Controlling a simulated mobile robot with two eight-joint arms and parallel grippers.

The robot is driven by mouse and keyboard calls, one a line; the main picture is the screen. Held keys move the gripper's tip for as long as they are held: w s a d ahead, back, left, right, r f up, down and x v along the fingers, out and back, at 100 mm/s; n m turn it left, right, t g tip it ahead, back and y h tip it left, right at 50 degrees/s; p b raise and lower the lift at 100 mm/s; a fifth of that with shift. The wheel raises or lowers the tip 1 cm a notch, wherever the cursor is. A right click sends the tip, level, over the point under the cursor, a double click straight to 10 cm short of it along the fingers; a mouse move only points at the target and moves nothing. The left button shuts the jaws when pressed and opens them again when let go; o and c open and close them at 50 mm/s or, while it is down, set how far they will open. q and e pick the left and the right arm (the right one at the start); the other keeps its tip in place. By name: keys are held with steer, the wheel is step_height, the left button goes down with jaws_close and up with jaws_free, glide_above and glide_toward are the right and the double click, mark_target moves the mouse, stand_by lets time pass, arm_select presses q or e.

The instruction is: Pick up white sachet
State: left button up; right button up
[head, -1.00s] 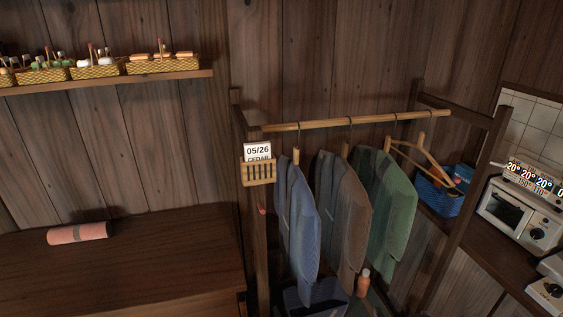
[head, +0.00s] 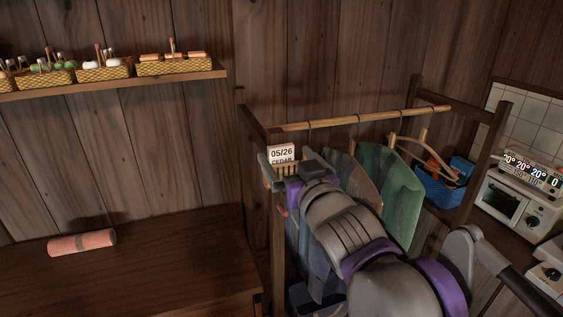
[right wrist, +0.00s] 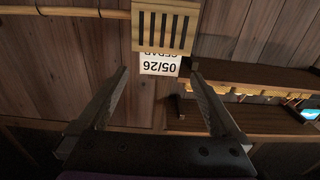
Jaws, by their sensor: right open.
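The white sachet (head: 281,153) is printed "05/26 CEDAR" and stands upright in a small slatted wooden holder (head: 290,169) on the left post of the clothes rack. In the right wrist view the sachet (right wrist: 159,64) appears upside down, partly covered by the slatted holder (right wrist: 166,25). My right gripper (head: 284,162) is open and empty. Its fingers lie to either side of the sachet in the picture; whether they are level with it in depth I cannot tell. In the right wrist view the gripper (right wrist: 158,72) shows a wide gap between its fingers. My left gripper is not in view.
The rack's rail (head: 365,118) carries hanging garments, including a green one (head: 405,205), partly behind my right arm. A blue basket (head: 440,188) and an oven (head: 508,205) stand at right. A pink roll (head: 82,243) lies on the wooden bench (head: 170,275). Small baskets (head: 172,68) line the shelf.

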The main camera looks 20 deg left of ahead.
mark_target(282, 150)
steer(key=x, duration=0.4)
steer(key=shift+w+a+f+p, duration=0.15)
steer(key=shift+w+p, duration=0.25)
steer(key=shift+s, duration=0.15)
steer(key=shift+c, duration=1.1)
steer(key=c, duration=1.1)
